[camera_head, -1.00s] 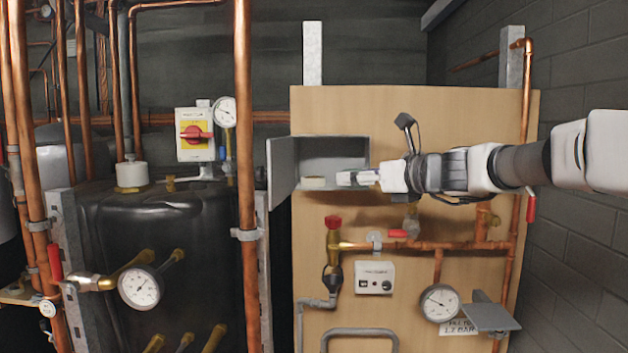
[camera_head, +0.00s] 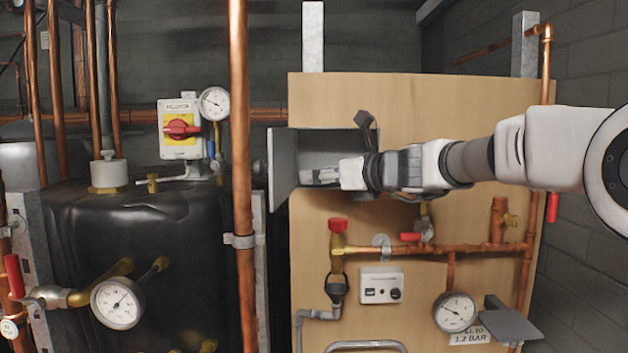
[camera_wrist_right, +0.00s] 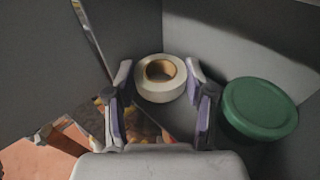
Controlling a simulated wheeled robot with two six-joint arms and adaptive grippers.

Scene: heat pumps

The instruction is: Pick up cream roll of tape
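The cream roll of tape (camera_wrist_right: 160,78) lies flat in the grey open box, near the inner corner, in the right wrist view. My right gripper (camera_wrist_right: 160,76) is open, with its two fingertips on either side of the near part of the roll. I cannot tell whether the fingers touch it. In the head view my right gripper (camera_head: 322,176) reaches into the wall box (camera_head: 335,145) from the right. The roll is hard to make out there beside the fingers. My left gripper is not in view.
A round green lidded tub (camera_wrist_right: 259,107) stands close to the right finger in the box. The box door (camera_head: 284,172) hangs open at left. Copper pipes, a red-capped valve (camera_head: 337,226) and a gauge (camera_head: 455,311) sit on the board below.

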